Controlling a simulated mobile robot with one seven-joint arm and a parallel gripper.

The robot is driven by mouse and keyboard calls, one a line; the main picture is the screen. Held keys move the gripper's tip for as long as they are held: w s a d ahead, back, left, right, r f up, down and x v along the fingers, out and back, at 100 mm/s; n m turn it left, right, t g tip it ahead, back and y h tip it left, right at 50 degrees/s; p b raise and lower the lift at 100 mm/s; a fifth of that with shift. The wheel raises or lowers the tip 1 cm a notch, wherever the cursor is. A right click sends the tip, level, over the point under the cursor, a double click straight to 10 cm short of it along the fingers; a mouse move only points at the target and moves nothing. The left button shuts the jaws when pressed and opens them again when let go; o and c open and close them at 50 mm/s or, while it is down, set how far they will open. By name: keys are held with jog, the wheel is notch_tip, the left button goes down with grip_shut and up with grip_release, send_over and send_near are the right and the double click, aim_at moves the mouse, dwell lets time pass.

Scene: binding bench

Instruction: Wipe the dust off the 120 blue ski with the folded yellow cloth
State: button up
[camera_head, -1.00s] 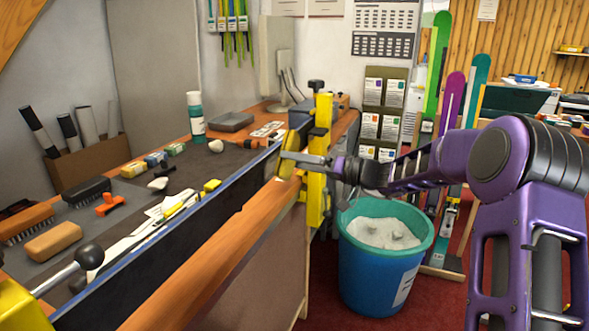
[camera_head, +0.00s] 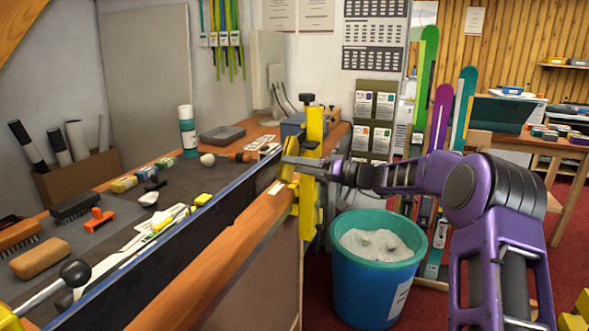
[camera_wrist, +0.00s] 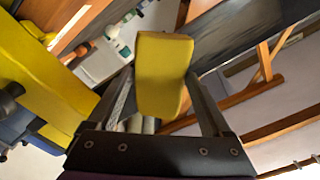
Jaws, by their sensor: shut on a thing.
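The ski (camera_head: 165,262) is held on edge along the bench front, its dark face outward and a blue line along its upper edge. A yellow vise (camera_head: 313,165) stands at its far end. My gripper (camera_head: 292,160) is at that end, just left of the vise, shut on the folded yellow cloth (camera_head: 287,178). In the wrist view the cloth (camera_wrist: 163,75) sits between both fingers, over the ski's dark face (camera_wrist: 250,32). I cannot tell whether it touches the ski. No dust or number on the ski is clear.
The yellow vise fills the left of the wrist view (camera_wrist: 40,75). Brushes (camera_head: 75,200), a cork block (camera_head: 40,258) and a green bottle (camera_head: 188,132) lie or stand on the bench. A teal bucket (camera_head: 345,285) stands on the floor below my arm. Skis (camera_head: 440,120) stand behind.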

aim_at(263, 181)
jog(key=shift+s+a, duration=0.7)
jog(key=shift+s, duration=1.15)
jog(key=shift+s+a, duration=0.7)
jog(key=shift+s, duration=1.15)
jog(key=shift+s+a, duration=0.7)
jog(key=shift+s, duration=1.15)
jog(key=v, duration=0.6)
jog(key=shift+d, duration=0.1)
jog(key=shift+v, duration=1.45)
